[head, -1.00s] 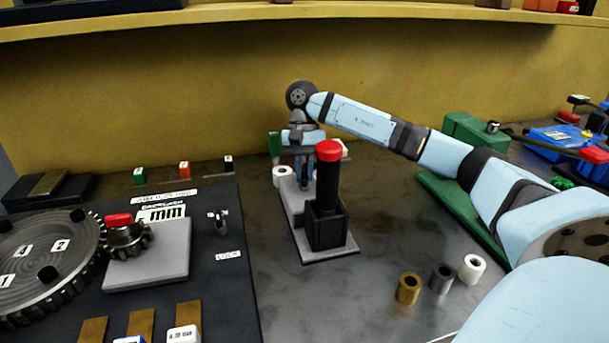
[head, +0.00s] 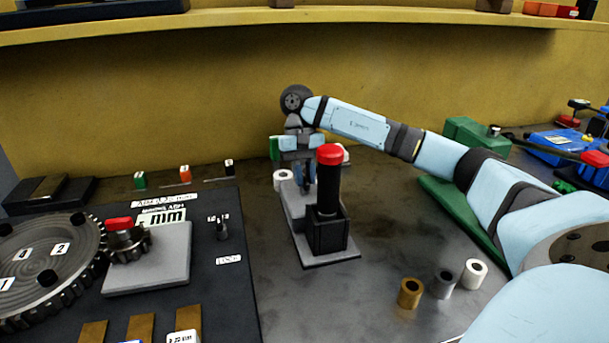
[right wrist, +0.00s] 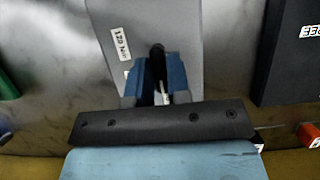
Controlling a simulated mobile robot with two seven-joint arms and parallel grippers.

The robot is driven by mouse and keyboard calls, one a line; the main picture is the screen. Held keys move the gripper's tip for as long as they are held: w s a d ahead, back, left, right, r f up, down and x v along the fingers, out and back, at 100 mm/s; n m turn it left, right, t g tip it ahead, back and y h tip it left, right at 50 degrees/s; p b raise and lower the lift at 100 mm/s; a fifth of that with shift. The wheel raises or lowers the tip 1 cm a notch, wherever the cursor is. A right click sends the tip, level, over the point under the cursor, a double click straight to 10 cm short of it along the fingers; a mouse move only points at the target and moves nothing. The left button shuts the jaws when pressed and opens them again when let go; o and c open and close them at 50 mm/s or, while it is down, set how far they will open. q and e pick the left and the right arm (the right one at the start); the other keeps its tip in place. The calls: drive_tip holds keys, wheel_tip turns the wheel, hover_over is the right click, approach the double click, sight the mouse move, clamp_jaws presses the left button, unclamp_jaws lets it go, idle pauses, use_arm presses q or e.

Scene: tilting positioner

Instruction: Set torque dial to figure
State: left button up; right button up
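My right gripper (head: 303,182) points down over the far part of a grey base (head: 292,202), behind a black column with a red cap (head: 329,180). In the right wrist view my right gripper (right wrist: 157,75) has its blue fingers on either side of a slim black handle (right wrist: 158,62) with a silver shaft. They are very close to it; whether they press on it I cannot tell. A white label (right wrist: 123,43) with small, unclear lettering lies beside them on the grey surface. No dial figures can be read. My left gripper is not in view.
A dark board at left carries a large numbered gear (head: 48,265), a small gear with a red top (head: 120,240) and labels. Brass, grey and white sleeves (head: 410,292) stand at front right. A green block (head: 475,133) and blue case (head: 556,148) stand at far right.

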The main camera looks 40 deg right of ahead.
drive_tip(key=o, duration=0.3)
drive_tip(key=p+v, duration=0.4)
drive_tip(key=v, duration=0.8)
drive_tip(key=shift+p, duration=0.4)
